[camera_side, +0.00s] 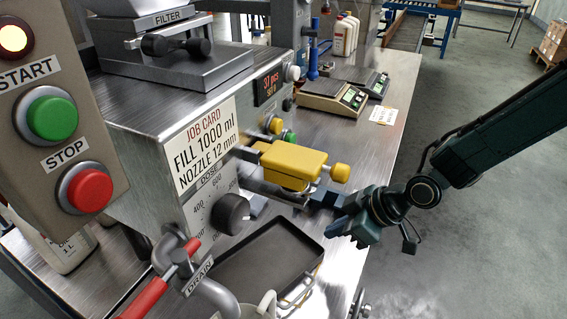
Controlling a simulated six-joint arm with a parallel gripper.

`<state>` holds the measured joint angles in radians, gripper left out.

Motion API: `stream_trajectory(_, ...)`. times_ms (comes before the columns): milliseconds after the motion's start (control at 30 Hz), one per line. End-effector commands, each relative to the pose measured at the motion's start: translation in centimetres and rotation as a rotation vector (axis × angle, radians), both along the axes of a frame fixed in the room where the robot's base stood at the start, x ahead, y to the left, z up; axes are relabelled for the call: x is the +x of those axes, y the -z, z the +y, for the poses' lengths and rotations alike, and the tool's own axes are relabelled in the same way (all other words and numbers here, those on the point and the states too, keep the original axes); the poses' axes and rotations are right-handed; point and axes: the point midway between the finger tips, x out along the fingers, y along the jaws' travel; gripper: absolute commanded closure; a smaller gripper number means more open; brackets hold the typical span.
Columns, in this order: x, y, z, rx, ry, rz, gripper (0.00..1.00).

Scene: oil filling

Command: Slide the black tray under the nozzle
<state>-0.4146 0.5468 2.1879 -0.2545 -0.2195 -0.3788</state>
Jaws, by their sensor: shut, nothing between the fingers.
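The black tray (262,262) lies flat on the steel bench, in front of the filling machine and below its dose dial. Its front left part is hidden by the drain pipe and a pale jug. A yellow block (292,163) with a round yellow knob sticks out from the machine above and behind the tray. I cannot make out the nozzle opening. My gripper (332,213) is shut and empty. It is just right of the tray's far right corner, below the yellow block; I cannot tell whether it touches either.
Two scales (335,97) stand farther back. The bench's right edge is close to my gripper.

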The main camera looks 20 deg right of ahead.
Motion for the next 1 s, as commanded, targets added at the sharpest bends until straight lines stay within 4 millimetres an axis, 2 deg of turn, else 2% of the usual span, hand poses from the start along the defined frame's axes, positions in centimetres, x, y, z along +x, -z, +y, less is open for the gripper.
stream_trajectory(133, 0.0, 0.0, 0.0, 0.0, 0.0, 0.0, 0.98)
stream_trajectory(267, 0.0, 0.0, 0.0, 0.002, 0.004, 0.004, 0.72)
stream_trajectory(567, 0.3, 0.1, 0.3, 0.048, 0.084, 0.088, 0.72)
stream_trajectory(1000, 1.1, -0.1, 1.1, 0.187, 0.395, 0.408, 0.72)
